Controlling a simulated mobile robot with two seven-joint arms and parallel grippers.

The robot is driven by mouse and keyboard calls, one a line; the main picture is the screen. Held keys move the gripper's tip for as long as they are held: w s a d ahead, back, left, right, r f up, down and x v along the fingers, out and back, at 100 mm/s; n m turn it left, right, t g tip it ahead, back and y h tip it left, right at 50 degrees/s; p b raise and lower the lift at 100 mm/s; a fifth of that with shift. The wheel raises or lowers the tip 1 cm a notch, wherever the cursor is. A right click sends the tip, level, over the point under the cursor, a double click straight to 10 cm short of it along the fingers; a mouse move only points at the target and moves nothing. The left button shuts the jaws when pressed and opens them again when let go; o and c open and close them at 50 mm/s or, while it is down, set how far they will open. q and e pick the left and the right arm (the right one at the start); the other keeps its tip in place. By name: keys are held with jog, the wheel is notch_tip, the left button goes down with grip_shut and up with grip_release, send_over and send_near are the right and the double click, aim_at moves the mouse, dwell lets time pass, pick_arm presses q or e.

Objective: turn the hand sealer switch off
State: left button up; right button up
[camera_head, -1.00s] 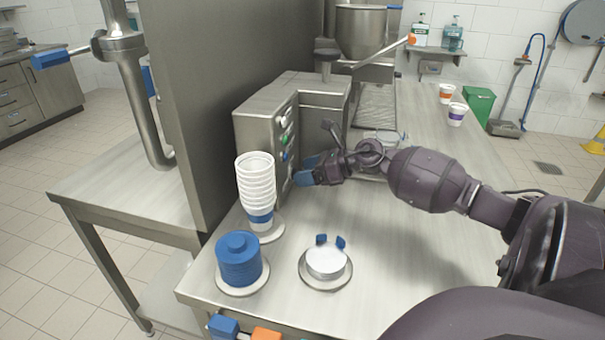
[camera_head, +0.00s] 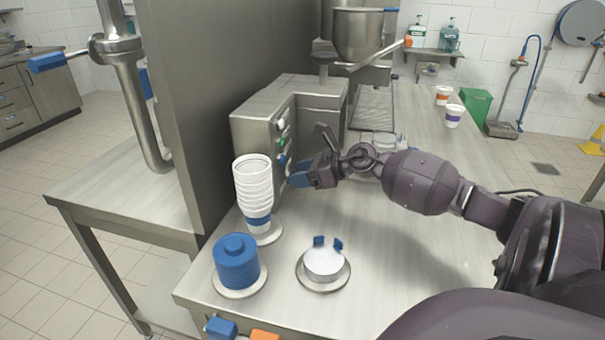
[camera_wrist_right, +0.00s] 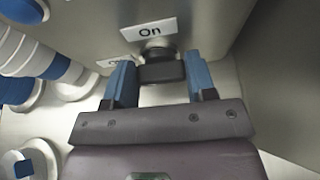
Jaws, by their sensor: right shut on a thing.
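The steel machine housing (camera_head: 262,130) stands on the counter against a tall panel, with switches and small lights on its right-facing side. In the right wrist view a dark switch knob (camera_wrist_right: 160,68) sticks out of this housing below a white "On" label (camera_wrist_right: 149,29). A second label (camera_wrist_right: 117,62), partly hidden, lies to the left. My right gripper (camera_wrist_right: 160,82) has its blue fingers on both sides of the knob and is shut on it. In the head view the right gripper (camera_head: 300,176) is at the housing's side and hides the knob. My left gripper is not in view.
A round metal holder (camera_head: 324,264) with blue tabs is at the front. Two cups (camera_head: 453,116) stand at the far right.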

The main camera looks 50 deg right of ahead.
jog(key=shift+r, duration=0.1)
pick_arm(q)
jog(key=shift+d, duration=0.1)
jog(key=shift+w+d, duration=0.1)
pick_arm(e)
jog(key=o, duration=0.9)
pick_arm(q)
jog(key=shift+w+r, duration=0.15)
pick_arm(e)
jog(key=shift+o, duration=0.2)
jog(key=shift+s, duration=0.15)
jog(key=shift+s+d+r, duration=0.1)
jog(key=shift+s+d, duration=0.05)
jog(key=shift+s, duration=0.05)
jog(key=p+v, duration=0.2)
jog(key=v, duration=0.6)
jog(key=shift+s+d+r, duration=0.1)
jog(key=shift+s, duration=0.3)
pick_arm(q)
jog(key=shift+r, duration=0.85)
pick_arm(e)
jog(key=shift+s+d+r, duration=0.2)
jog(key=shift+s+d, duration=0.1)
jog(key=shift+s, duration=0.2)
